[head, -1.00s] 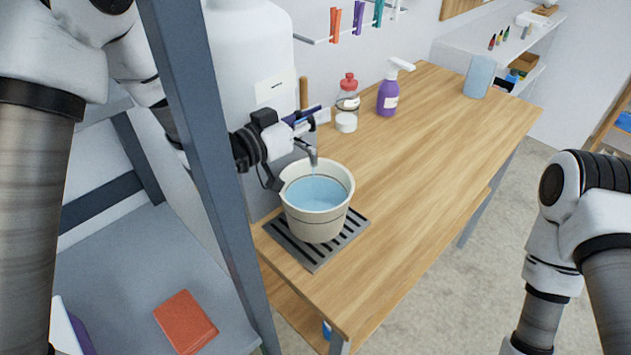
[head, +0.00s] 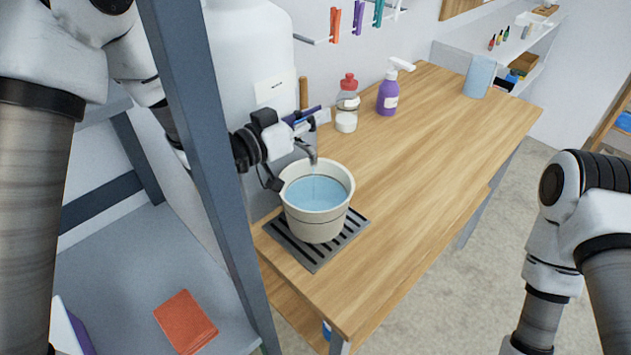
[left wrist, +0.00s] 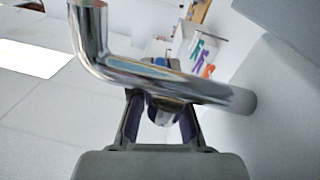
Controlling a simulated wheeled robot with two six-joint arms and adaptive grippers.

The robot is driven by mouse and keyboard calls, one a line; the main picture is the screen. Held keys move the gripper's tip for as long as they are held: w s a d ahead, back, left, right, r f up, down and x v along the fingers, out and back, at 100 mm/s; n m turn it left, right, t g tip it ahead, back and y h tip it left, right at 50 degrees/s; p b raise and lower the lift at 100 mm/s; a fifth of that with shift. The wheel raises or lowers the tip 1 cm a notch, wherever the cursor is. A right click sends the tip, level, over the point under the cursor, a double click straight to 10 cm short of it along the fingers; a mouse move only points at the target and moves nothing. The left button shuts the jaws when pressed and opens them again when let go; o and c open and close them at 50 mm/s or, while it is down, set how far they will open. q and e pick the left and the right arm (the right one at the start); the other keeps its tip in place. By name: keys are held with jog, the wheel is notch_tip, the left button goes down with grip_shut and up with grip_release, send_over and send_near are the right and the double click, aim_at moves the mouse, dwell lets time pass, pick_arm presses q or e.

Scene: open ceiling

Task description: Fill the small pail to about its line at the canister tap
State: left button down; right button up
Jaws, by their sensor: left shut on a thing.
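The small pail (head: 329,226), cream-coloured, stands upright on a slatted drip grate under the canister tap (head: 311,155). Pale blue water (head: 316,193) fills much of it, its surface below the rim. A faint thin streak under the spout may be a stream. A dark line runs around the pail's outside. The white canister (head: 243,60) stands behind. My left gripper (head: 303,122) is at the tap above the pail, shut on the tap handle; in the left wrist view its fingers close around the handle (left wrist: 166,110) under the chrome spout (left wrist: 175,84). My right gripper is out of view.
The drip grate (head: 316,262) lies at the bench's near left end. A red-capped jar (head: 347,103) and a purple spray bottle (head: 388,97) stand behind the pail. A grey post (head: 205,150) rises at left. The wooden bench (head: 430,150) is clear to the right.

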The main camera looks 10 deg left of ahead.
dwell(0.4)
pick_arm(q)
jog(key=shift+w+a+f+n+t+y, duration=0.1)
jog(key=shift+f+n+t+y, duration=0.05)
jog(key=shift+n+t+y, duration=0.45)
jog(key=shift+n+y, duration=0.3)
jog(key=shift+y, duration=0.2)
jog(key=c, duration=1.2)
grip_release()
jog(key=shift+w+a, duration=0.1)
jog(key=shift+o, duration=0.6)
jog(key=shift+w, duration=0.1)
jog(key=shift+r, duration=0.2)
